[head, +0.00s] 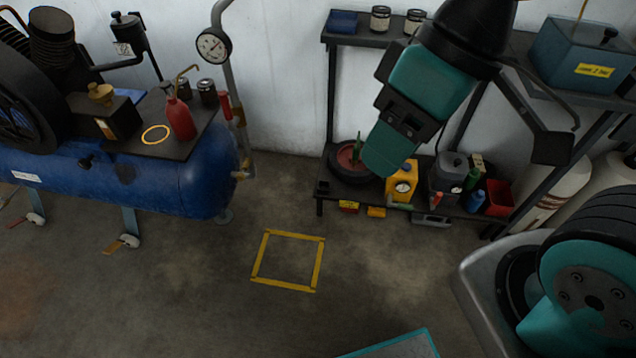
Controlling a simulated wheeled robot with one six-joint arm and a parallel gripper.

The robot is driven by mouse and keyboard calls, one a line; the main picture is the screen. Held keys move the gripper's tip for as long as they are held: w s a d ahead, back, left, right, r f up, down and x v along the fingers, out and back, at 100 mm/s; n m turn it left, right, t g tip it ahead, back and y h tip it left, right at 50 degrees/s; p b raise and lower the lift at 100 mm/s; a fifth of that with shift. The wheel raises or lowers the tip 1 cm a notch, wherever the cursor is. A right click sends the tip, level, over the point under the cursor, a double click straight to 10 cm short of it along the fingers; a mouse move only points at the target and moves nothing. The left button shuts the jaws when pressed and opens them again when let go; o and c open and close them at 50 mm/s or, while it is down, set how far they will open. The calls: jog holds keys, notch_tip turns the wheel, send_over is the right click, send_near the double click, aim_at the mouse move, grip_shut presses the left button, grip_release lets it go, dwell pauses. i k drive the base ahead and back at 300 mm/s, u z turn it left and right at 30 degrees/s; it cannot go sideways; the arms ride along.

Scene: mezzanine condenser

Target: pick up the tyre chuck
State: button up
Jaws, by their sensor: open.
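A small brass fitting (101,95) sits on a dark box on the compressor's top platform, at the left. It may be the tyre chuck, but it is too small to be sure. My gripper (390,163) hangs at the end of my teal and black arm, in front of the shelf unit at the right.
The blue compressor (150,186) carries a red oil can (180,119) and a yellow ring (155,134). A gauge (213,45) stands on a pipe. A yellow square (288,236) marks clear floor.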

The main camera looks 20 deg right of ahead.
aim_at(356, 150)
jog(key=k, duration=0.35)
jog(key=u, duration=1.3)
jog(key=i, duration=1.3)
jog(key=z, duration=1.1)
jog(key=i, duration=0.6)
jog(key=z, duration=0.5)
jog(key=i, duration=0.9)
